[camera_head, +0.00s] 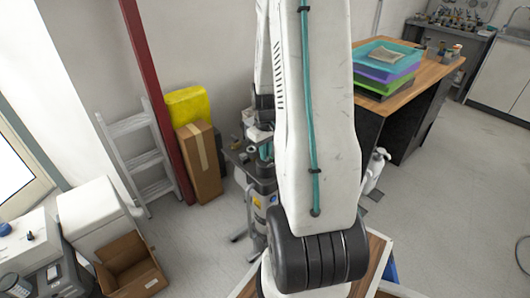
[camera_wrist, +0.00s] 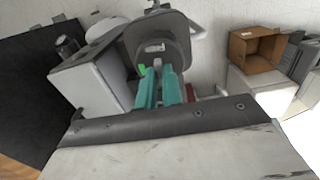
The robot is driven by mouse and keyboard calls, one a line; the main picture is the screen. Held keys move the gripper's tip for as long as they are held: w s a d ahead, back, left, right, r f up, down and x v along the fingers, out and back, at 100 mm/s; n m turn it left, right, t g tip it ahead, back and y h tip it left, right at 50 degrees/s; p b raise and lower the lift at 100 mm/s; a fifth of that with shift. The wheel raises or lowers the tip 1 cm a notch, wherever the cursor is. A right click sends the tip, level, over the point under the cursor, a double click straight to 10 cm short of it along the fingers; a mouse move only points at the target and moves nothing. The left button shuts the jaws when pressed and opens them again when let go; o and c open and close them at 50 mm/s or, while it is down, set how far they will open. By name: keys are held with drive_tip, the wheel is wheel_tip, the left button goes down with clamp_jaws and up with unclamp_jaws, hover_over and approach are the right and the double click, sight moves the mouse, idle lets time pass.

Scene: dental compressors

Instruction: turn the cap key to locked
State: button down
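My gripper (camera_wrist: 158,70) shows in the wrist view as two teal fingers with a narrow gap between them. Their tips point at a dark grey rounded part (camera_wrist: 140,32) with a small pale mark on it. A small bright green piece (camera_wrist: 142,70) sits beside the left fingertip. I cannot tell whether the fingers touch anything or hold anything between them. I cannot make out the cap key or its position. In the head view, a grey machine (camera_head: 262,190) with a yellow label stands on the floor, partly hidden behind my arm.
A wooden-topped bench (camera_head: 424,72) with stacked trays (camera_head: 385,70) stands at right. A ladder (camera_head: 140,155), a red post (camera_head: 155,95) and a tall cardboard box (camera_head: 200,165) stand left of the machine. An open carton (camera_head: 130,268) lies at lower left.

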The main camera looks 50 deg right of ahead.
drive_tip(key=shift+a, duration=0.1)
drive_tip(key=shift+m, duration=0.4)
drive_tip(key=shift+m, duration=0.3)
drive_tip(key=m, duration=0.6)
drive_tip(key=shift+m, duration=4.1)
drive_tip(key=c, duration=1.5)
unclamp_jaws()
drive_tip(key=shift+c, duration=0.2)
